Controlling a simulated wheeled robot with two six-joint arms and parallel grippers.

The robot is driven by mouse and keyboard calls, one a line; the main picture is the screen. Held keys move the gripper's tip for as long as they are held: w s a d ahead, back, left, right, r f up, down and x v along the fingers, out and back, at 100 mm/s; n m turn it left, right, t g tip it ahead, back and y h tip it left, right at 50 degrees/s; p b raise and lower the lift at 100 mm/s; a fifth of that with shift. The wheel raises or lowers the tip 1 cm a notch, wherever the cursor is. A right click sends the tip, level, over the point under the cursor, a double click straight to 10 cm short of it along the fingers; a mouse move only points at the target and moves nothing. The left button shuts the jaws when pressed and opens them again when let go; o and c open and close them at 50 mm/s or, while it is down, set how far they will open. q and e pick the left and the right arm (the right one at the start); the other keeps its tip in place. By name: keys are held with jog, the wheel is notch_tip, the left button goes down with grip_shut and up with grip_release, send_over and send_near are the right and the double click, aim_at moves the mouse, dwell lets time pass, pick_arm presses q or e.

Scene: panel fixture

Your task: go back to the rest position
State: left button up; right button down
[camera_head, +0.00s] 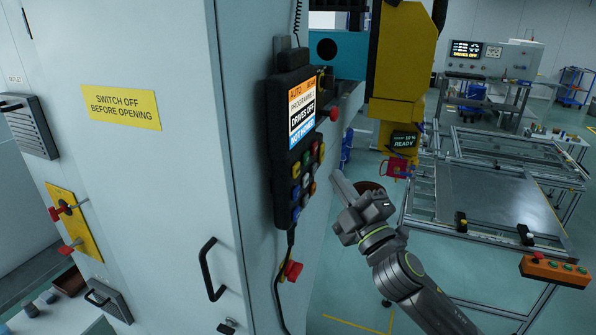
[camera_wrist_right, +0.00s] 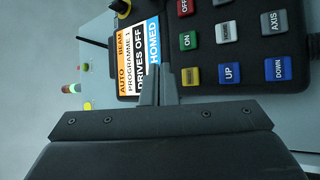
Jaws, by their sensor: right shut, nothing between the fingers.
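My right gripper (camera_head: 339,182) is in front of the grey cabinet's right side, to the right of a black hand pendant (camera_head: 282,170). Its fingers are together with nothing between them, and appear apart from the pendant. In the right wrist view the closed fingers (camera_wrist_right: 157,88) point at the pendant (camera_wrist_right: 240,60) and cover part of its screen. The screen (camera_head: 301,115) reads AUTO, DRIVES OFF and a blue line ending in HOMED. Coloured buttons, including ON, UP, DOWN and AXIS, sit beside the screen in the wrist view. My left gripper is not in view.
The cabinet (camera_head: 150,200) fills the left, with a black door handle (camera_head: 208,270) and a red knob (camera_head: 291,271) low by the pendant's cable. A yellow machine arm (camera_head: 403,60) stands behind my gripper. A metal frame table (camera_head: 480,205) and an orange button box (camera_head: 554,271) are at right.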

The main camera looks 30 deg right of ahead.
dwell(0.4)
